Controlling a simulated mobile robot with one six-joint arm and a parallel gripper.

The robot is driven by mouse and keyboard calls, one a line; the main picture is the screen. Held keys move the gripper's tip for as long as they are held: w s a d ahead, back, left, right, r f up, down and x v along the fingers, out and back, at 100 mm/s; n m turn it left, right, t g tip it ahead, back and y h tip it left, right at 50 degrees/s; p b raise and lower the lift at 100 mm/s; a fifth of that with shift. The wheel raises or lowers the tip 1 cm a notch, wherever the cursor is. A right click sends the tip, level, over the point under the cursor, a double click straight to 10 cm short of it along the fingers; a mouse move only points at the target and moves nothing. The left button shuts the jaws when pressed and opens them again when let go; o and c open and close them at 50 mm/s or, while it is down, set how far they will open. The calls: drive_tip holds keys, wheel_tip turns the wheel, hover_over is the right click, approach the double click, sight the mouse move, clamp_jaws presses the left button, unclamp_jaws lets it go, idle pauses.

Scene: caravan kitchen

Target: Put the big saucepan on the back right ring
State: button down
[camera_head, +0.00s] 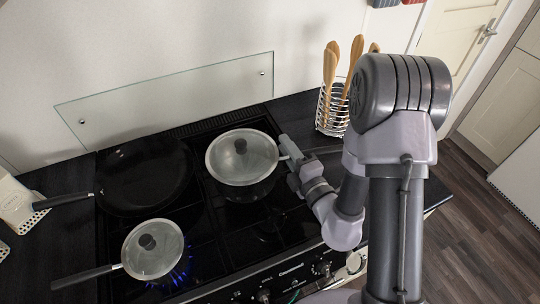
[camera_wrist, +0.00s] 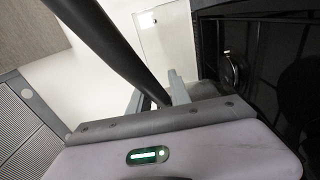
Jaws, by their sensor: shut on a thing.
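The big saucepan (camera_head: 242,157), with a glass lid and dark knob, is at the back right of the hob. I cannot tell whether it rests on the ring or hangs just above it. My gripper (camera_head: 292,153) is at its right side, shut on its handle, which my gripper mostly hides in the head view. In the wrist view the dark handle (camera_wrist: 112,42) runs down from the upper left into my gripper's fingers (camera_wrist: 162,98). The back right ring is hidden under the saucepan.
A small lidded saucepan (camera_head: 153,249) stands front left over a lit blue flame. A black frying pan (camera_head: 146,176) sits back left. The front right ring (camera_head: 268,228) is bare. A utensil rack (camera_head: 333,105) with wooden tools stands behind my arm. A glass splashback (camera_head: 170,100) backs the hob.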

drive_tip(key=w+a+f+b, duration=0.1)
drive_tip(key=w+f, duration=0.1)
drive_tip(key=w, duration=0.4)
drive_tip(key=w+a+f+b, duration=0.1)
drive_tip(key=w+f, duration=0.1)
drive_tip(key=w, duration=0.5)
drive_tip(key=shift+w+a+f, duration=0.2)
drive_tip(key=shift+a+f, duration=0.1)
drive_tip(key=shift+f, duration=0.05)
drive_tip(key=c, duration=1.2)
unclamp_jaws()
drive_tip(key=shift+f, duration=0.15)
